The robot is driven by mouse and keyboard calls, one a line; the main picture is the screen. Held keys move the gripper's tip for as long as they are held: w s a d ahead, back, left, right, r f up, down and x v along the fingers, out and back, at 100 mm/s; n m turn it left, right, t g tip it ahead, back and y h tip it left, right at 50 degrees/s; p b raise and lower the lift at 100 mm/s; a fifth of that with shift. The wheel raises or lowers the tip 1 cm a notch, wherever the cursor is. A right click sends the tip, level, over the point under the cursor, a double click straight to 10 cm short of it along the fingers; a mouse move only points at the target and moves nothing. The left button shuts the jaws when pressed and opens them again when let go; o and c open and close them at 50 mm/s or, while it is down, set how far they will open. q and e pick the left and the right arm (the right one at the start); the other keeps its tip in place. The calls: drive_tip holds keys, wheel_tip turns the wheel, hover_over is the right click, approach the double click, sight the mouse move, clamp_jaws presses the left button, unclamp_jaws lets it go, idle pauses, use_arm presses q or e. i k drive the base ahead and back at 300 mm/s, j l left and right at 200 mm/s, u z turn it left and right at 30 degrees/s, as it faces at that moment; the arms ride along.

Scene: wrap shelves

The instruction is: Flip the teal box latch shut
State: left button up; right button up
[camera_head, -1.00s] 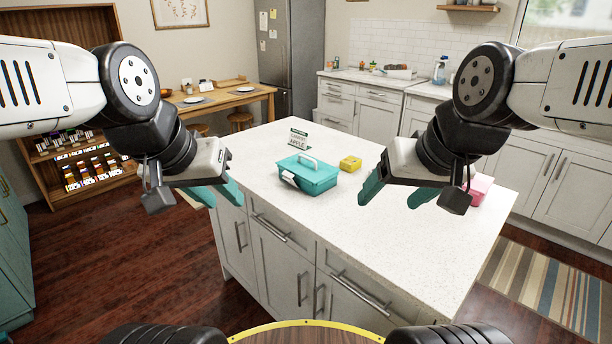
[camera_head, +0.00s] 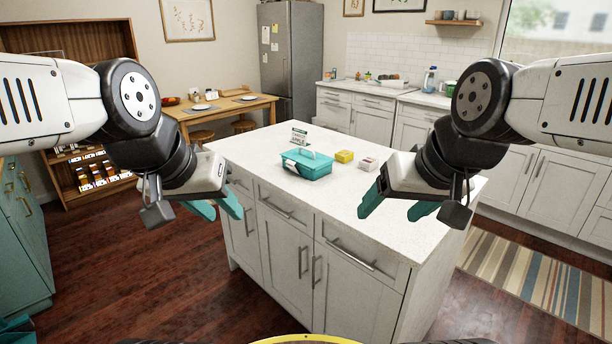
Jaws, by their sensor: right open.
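The teal box (camera_head: 318,167) stands on the white island top. It has a pale handle on its lid and a white patch at its front left side; I cannot make out how its latch stands. My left gripper (camera_head: 224,210) is in the air before the island's left side, left of the box and apart from it. Its teal fingers are spread and empty. My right gripper (camera_head: 388,210) is over the near right part of the island, right of the box and nearer to me, open and empty.
The island top (camera_head: 330,196) is clear in front of the box. A small sign (camera_head: 299,136) stands behind it. A striped rug (camera_head: 545,285) lies on the floor at right.

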sight(289, 163)
drive_tip(key=i+z, duration=0.2)
drive_tip(key=z, duration=0.15)
drive_tip(key=i+l+z, duration=0.1)
drive_tip(key=i+z, duration=0.15)
drive_tip(key=z, duration=0.15)
